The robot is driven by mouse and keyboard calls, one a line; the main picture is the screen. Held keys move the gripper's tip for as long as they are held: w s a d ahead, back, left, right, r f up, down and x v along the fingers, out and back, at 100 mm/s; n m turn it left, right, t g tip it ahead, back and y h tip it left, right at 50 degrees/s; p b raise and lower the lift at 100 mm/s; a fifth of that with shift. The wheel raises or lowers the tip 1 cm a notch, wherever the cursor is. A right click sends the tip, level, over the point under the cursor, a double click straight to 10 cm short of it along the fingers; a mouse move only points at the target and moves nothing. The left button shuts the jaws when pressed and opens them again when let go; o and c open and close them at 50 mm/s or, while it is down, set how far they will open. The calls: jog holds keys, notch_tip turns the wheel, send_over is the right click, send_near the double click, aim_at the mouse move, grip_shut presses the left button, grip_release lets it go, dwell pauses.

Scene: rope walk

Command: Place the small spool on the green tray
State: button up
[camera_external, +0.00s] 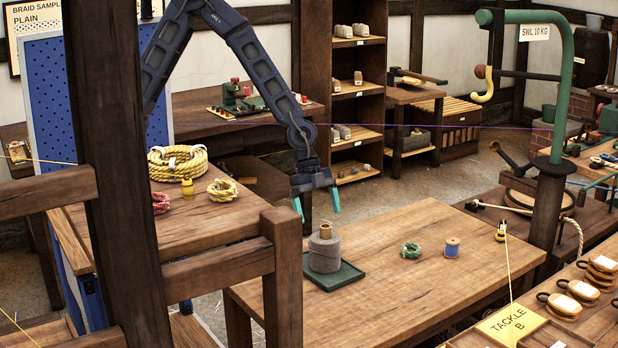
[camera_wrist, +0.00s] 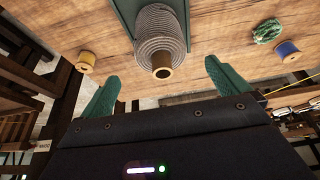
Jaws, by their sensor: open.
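A large grey twine spool (camera_external: 325,255) stands upright on the green tray (camera_external: 347,277). In the wrist view the spool (camera_wrist: 160,30) and a strip of the tray (camera_wrist: 124,12) are ahead of my fingers. A small blue spool (camera_external: 452,247) stands on the bare tabletop to the right, also in the wrist view (camera_wrist: 288,51). A small ochre spool (camera_wrist: 86,62) is left of the tray in the wrist view; I cannot make it out in the external view. My gripper (camera_external: 318,203) is open and empty, above the grey spool, apart from it.
A green rope coil (camera_external: 411,251) lies beside the blue spool. A wooden post (camera_external: 281,275) hides the table's left end in the external view. A green hoist (camera_external: 556,120) stands at the right. The table's right half (camera_external: 400,300) has free room.

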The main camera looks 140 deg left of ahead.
jog(key=shift+v, duration=1.2)
jog(key=w+d+r+n+g+y, duration=0.15)
jog(key=w+d+r, duration=0.35)
jog(key=d+r, duration=0.8)
jog(key=s+d+r, duration=0.2)
jog(key=d+r, duration=0.3)
jog(key=d, duration=0.2)
jog(key=s+d+r+n+t, duration=0.1)
jog(key=s+d+r, duration=0.1)
jog(key=d+r, duration=0.3)
jog(key=s+d+r+t, duration=0.1)
jog(key=d+r, duration=0.4)
jog(key=d, duration=0.5)
jog(key=shift+s+d+r+n, duration=0.25)
jog(key=shift+s+n, duration=0.1)
jog(key=shift+s, duration=0.25)
jog(key=shift+m+h, duration=0.45)
jog(key=shift+m, duration=0.45)
jog(key=s+d, duration=0.4)
jog(key=s+d+f, duration=0.1)
jog(key=s+d, duration=0.1)
jog(key=d, duration=0.1)
jog(key=shift+s, duration=0.4)
jog(key=s+d+f+m, duration=0.1)
jog(key=s+d, duration=0.2)
jog(key=s, duration=0.2)
jog(key=shift+s+d+f+h, duration=0.15)
jog(key=shift+s+f+h, duration=0.1)
jog(key=shift+s+h, duration=0.05)
